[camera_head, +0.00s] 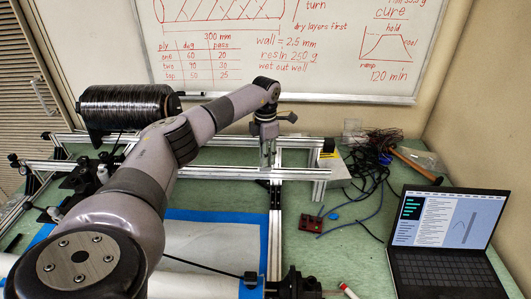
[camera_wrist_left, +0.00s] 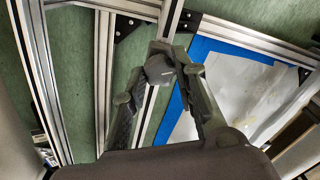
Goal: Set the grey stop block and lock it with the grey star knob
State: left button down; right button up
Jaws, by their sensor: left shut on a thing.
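My left gripper (camera_head: 267,160) hangs from the arm that crosses the head view, above the aluminium frame near its cross rail. In the left wrist view my left gripper (camera_wrist_left: 172,62) is shut on a small dark grey piece (camera_wrist_left: 159,68) between its fingertips. The piece has a rounded, blocky outline; I cannot tell whether it is the stop block or the star knob. It is over or close to a frame rail (camera_wrist_left: 152,108); contact cannot be told. In the head view the fingers hide it. My right gripper is not in view.
A black fibre spool (camera_head: 130,103) stands at the back left. Aluminium rails (camera_head: 230,172) cross the green table. Tangled black cable (camera_head: 370,155), a hammer (camera_head: 415,165), a red block (camera_head: 311,224) and a laptop (camera_head: 445,235) lie to the right. A whiteboard is behind.

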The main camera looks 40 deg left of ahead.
pick_arm(q)
jog(key=n+p, duration=0.1)
jog(key=n, duration=0.3)
jog(key=shift+r+n, duration=0.15)
jog(key=shift+n, duration=0.15)
jog(key=n+p, duration=0.1)
jog(key=n, duration=0.3)
jog(key=shift+n+p, duration=0.3)
jog(key=n+p, duration=0.1)
jog(key=n, duration=0.3)
jog(key=shift+n+p, duration=0.3)
jog(key=shift+w+n+p, duration=0.1)
jog(key=shift+n+p, duration=0.7)
jog(key=shift+n, duration=1.5)
jog(key=c, duration=1.6)
grip_release()
jog(key=o, duration=0.3)
